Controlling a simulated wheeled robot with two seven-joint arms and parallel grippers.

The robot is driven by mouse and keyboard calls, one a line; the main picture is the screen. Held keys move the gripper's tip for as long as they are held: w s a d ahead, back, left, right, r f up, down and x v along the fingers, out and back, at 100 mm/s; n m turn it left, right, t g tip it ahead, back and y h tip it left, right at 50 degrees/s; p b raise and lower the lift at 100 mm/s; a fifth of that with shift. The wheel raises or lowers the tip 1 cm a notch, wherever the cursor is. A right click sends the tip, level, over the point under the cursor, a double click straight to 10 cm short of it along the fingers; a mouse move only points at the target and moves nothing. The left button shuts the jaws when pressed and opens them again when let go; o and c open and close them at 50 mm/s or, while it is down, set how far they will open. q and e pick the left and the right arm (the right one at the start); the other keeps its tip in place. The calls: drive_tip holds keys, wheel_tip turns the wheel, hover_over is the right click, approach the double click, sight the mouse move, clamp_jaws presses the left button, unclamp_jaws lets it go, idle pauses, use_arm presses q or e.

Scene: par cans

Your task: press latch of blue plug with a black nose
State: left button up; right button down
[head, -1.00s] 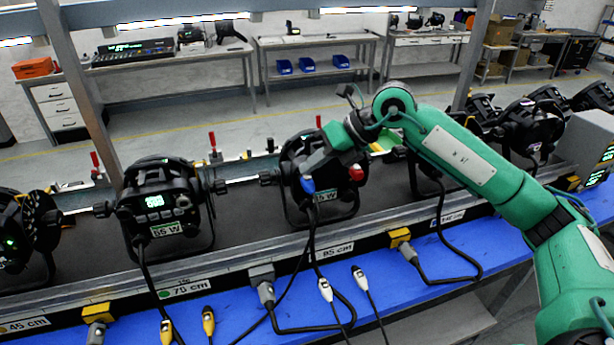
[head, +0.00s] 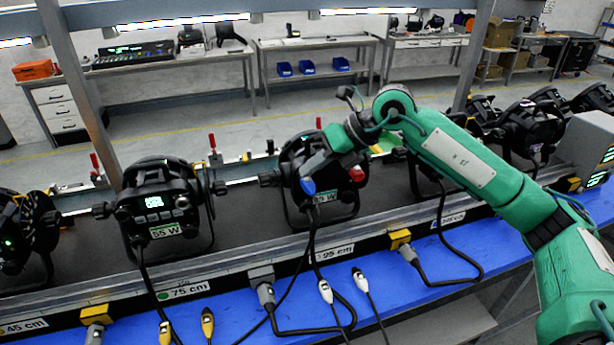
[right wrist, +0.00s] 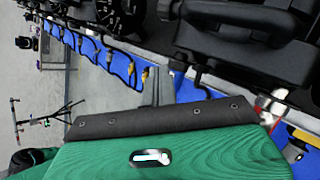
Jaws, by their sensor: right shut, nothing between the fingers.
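A blue plug (head: 307,186) shows at the back of the middle black par can (head: 336,208). A black cable hangs below it. Its black nose and its latch are too small or hidden to tell. My right gripper (head: 308,172) is shut and empty, with its tip just above the blue plug. I cannot tell whether it touches the plug. In the right wrist view the green hand fills the bottom, and the fingertips and the plug cannot be made out. My left gripper is not in view.
A red connector (head: 356,174) sits right of the blue plug on the same can. Another par can (head: 160,205) stands to the left. White-tipped plugs (head: 325,291) and yellow ones (head: 207,322) lie on the blue bench strip (head: 385,310). Loose cables cross its front.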

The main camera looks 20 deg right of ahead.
drive_tip(key=shift+r, duration=0.65)
drive_tip(key=shift+p, duration=0.3)
wheel_tip(320, 180, up, 5)
drive_tip(key=p, duration=0.2)
drive_tip(key=shift+p, duration=0.4)
